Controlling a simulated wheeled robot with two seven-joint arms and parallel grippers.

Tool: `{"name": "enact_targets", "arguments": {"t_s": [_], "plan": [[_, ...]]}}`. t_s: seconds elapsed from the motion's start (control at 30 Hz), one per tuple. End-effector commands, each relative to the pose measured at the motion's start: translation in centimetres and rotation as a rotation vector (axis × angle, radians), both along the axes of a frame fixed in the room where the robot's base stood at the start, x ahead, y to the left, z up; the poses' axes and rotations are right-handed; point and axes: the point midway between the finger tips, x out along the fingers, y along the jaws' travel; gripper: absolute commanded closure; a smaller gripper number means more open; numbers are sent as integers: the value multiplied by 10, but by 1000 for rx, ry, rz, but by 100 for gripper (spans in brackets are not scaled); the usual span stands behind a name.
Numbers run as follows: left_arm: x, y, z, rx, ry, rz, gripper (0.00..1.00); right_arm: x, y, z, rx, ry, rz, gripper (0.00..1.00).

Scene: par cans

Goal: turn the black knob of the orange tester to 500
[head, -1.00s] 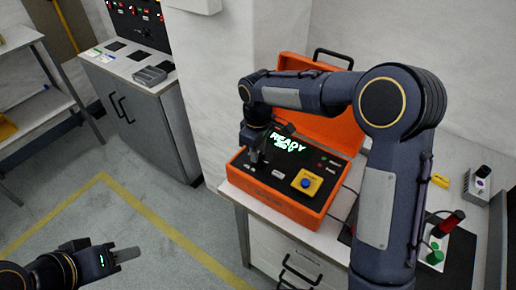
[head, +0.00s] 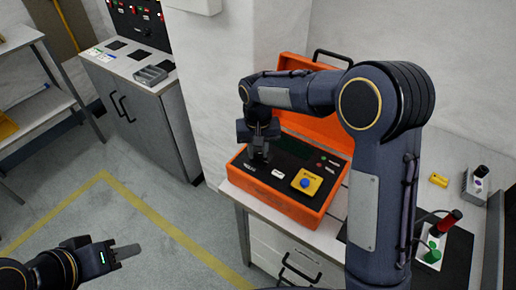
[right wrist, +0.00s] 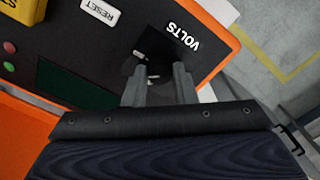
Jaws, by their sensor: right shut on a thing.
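The orange tester (head: 296,208) stands open on a white-topped bench, lid tilted back. Its black panel carries a display (head: 294,148), dark green and showing no readable text. My right gripper (head: 260,158) points down at the panel's left part. In the right wrist view its two fingers (right wrist: 158,86) are shut on the black knob (right wrist: 153,72), beside the VOLTS label (right wrist: 181,38). The fingers hide most of the knob, and I cannot read its setting. My left gripper (head: 127,252) is low at the left, away from the tester; its jaw opening cannot be made out.
A yellow block with a blue button (head: 306,183) and a white RESET label (right wrist: 100,12) are on the panel. A red-and-green item (head: 440,235) and a grey box (head: 477,185) stand at the right. A grey cabinet (head: 150,120) is at the back left; open floor lies between.

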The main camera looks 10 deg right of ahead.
Motion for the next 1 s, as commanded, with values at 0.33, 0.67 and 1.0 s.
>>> {"name": "enact_targets", "arguments": {"t_s": [0.33, 0.67, 1.0], "plan": [[0, 0, 6, 0, 0, 0, 64, 1, 1, 1, 1, -3, -323, 98], [0, 0, 11, 0, 0, 0, 64, 1, 0, 1, 0, -4, -568, 98], [0, 0, 14, 0, 0, 0, 64, 1, 0, 1, 1, -4, -688, 98]]}}
